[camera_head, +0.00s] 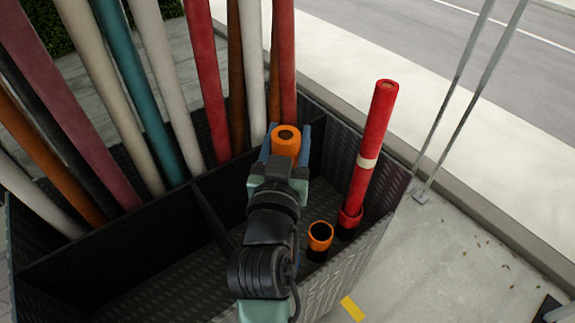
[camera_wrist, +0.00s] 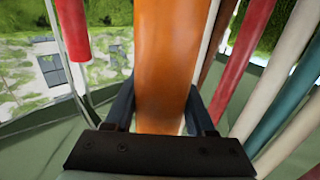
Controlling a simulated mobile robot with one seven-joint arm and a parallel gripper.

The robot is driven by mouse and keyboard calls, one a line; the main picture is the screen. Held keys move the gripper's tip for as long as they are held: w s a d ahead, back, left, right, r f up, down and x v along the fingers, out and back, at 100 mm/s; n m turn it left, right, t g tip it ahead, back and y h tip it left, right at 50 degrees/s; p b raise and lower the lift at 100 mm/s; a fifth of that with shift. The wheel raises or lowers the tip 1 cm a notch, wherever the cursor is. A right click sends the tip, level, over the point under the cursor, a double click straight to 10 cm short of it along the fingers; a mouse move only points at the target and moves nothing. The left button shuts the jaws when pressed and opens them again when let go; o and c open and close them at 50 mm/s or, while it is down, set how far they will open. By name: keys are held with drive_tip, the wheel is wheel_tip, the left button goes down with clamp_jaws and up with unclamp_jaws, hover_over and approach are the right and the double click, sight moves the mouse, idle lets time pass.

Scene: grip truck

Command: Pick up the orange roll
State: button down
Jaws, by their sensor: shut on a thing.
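The orange roll (camera_head: 286,146) stands roughly upright in the back middle of the head view, its round open top facing up. My gripper (camera_head: 286,137) is shut on it, one blue-grey finger on each side. The wrist view shows the orange roll (camera_wrist: 167,60) between the two dark fingers of my gripper (camera_wrist: 161,108). The roll's lower part is hidden behind my gripper and wrist in the head view, so I cannot tell whether its bottom touches anything.
An empty orange-rimmed holder (camera_head: 320,236) sits in the dark bin (camera_head: 368,258). To its right, a red roll (camera_head: 371,142) stands in a red-rimmed holder (camera_head: 350,217). Several long coloured rolls lean along the back left, close to my gripper. Thin metal poles (camera_head: 470,105) rise outside at right.

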wheel_tip(320, 180, up, 18)
drive_tip(key=b, duration=0.2)
drive_tip(key=shift+b, duration=0.35)
drive_tip(key=shift+a+r, duration=0.1)
idle(0.4)
